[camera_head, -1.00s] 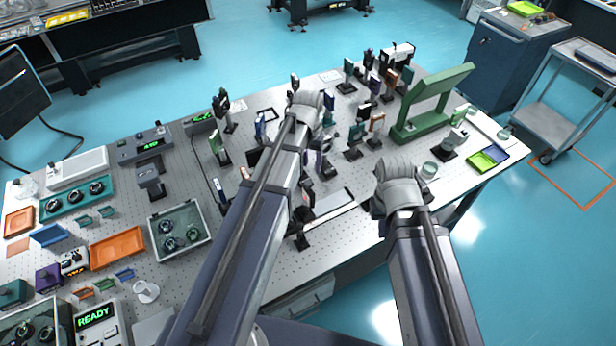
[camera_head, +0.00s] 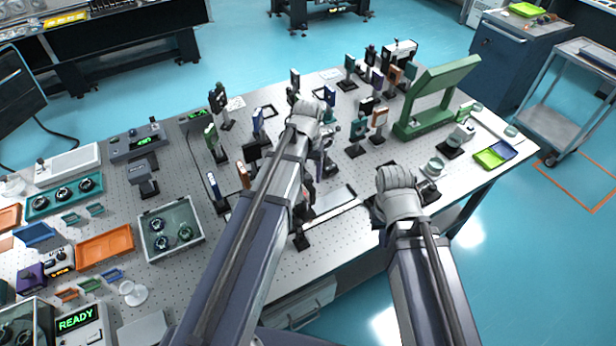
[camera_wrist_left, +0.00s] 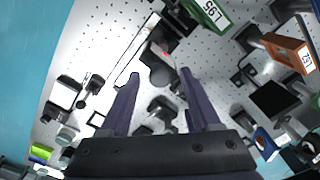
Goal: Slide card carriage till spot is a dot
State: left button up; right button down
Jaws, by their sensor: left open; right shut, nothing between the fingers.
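In the left wrist view a pale rail strip (camera_wrist_left: 136,50) runs diagonally on the perforated table. Beside its right side stands a dark mount with a grey rounded part (camera_wrist_left: 160,68), and a small red mark (camera_wrist_left: 166,55) shows near it. I cannot tell for sure which part is the card carriage. My left gripper (camera_wrist_left: 158,78) is open, its two fingers spread on either side of this mount from above, with nothing visibly held. In the head view the left wrist (camera_head: 305,110) hides its fingers. My right gripper (camera_head: 398,185) is low over the table's front right; its fingers are hard to see.
Several upright optic mounts crowd around my left arm, including a green one marked L95 (camera_wrist_left: 207,12) and an orange one marked L57 (camera_wrist_left: 288,50). A large green frame (camera_head: 437,98) stands at the back right. Trays and boxes (camera_head: 105,245) fill the left side.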

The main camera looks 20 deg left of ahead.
pick_arm(q)
grip_shut()
dwell(0.5)
jog(key=shift+w, duration=0.1)
dwell(0.8)
